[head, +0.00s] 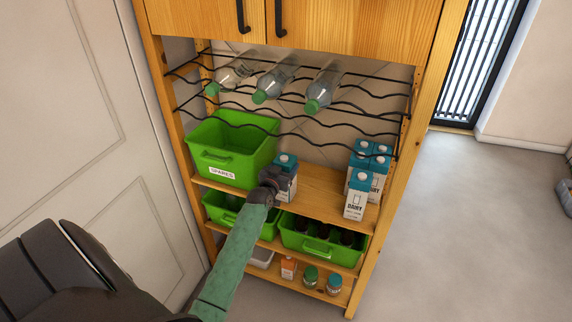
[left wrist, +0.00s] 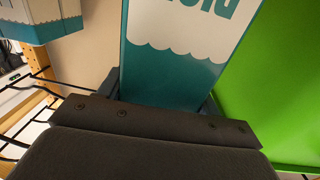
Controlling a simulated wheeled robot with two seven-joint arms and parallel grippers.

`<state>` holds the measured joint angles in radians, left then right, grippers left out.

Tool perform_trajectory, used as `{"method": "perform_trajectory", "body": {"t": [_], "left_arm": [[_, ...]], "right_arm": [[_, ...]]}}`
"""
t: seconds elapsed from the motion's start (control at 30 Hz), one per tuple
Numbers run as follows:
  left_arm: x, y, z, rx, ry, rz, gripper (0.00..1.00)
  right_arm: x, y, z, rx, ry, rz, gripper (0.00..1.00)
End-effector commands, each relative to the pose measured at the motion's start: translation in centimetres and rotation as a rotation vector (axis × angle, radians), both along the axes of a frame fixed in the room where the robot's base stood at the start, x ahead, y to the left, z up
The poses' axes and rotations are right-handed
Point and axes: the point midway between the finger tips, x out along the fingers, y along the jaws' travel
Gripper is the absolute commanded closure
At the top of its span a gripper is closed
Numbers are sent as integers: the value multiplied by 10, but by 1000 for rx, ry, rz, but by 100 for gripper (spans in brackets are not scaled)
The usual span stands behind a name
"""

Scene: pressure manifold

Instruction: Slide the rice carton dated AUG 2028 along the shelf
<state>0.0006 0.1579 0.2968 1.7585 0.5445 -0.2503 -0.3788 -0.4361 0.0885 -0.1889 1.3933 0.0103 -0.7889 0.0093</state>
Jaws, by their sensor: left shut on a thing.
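My left gripper (head: 272,188) is shut on a white and teal carton (head: 288,163) on the middle shelf (head: 318,190). The carton stands just right of the green SPARES bin (head: 232,148), and my gripper hides much of its front. In the left wrist view the carton (left wrist: 175,70) sits between the fingers. Its large print is cut off by the frame and no date can be read. My right gripper is not in view.
Several teal-topped cartons, one marked DAIRY (head: 356,195), stand at the shelf's right end. Shelf between them and the held carton is bare. Bottles (head: 322,92) lie on the wire rack (head: 345,115) above. Green bins (head: 318,240) are below.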

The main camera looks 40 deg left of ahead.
Motion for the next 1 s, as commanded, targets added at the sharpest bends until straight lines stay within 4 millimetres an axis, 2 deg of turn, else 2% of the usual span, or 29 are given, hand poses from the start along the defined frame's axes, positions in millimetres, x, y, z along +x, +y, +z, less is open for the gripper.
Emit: {"method": "perform_trajectory", "body": {"t": [0.23, 0.27, 0.33, 0.4, 0.77, 1.0], "left_arm": [[-1, 0, -1, 0, 1, 0, 97], [-1, 0, -1, 0, 1, 0, 34], [-1, 0, -1, 0, 1, 0, 21], [-1, 0, 0, 0, 1, 0, 11], [-6, -1, -2, 0, 1, 0, 11], [-37, -6, -4, -1, 0, 0, 11]], "right_arm": [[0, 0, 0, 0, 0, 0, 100], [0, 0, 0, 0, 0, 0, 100], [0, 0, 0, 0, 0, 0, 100], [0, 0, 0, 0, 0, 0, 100], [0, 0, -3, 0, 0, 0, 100], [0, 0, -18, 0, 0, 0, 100]]}}
